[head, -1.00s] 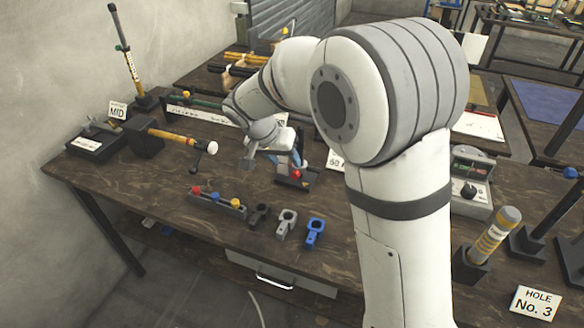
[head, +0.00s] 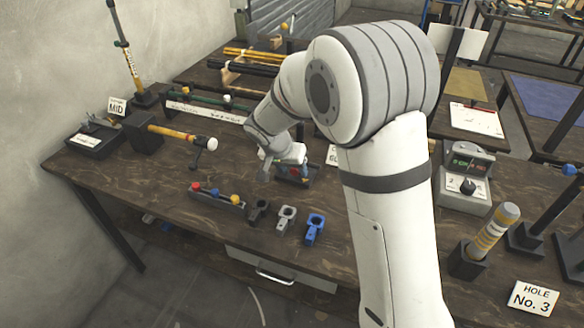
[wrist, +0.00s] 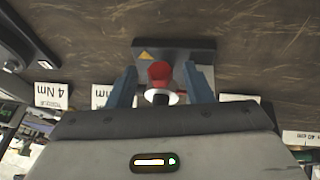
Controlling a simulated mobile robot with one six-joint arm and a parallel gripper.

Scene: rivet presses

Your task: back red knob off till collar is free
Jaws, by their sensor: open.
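The red knob (wrist: 160,72) shows in the wrist view on a dark stand (wrist: 180,50) with a yellow warning triangle. A pale ring (wrist: 163,97) and a dark part show just below the knob in that view; I cannot tell whether the ring is the collar. My gripper (wrist: 160,88) is open, with one blue finger on each side of the knob and a gap on both sides. In the head view the red knob (head: 294,171) is partly hidden by my gripper (head: 283,168), which is over the stand.
A grey meter box (head: 465,185) is right.

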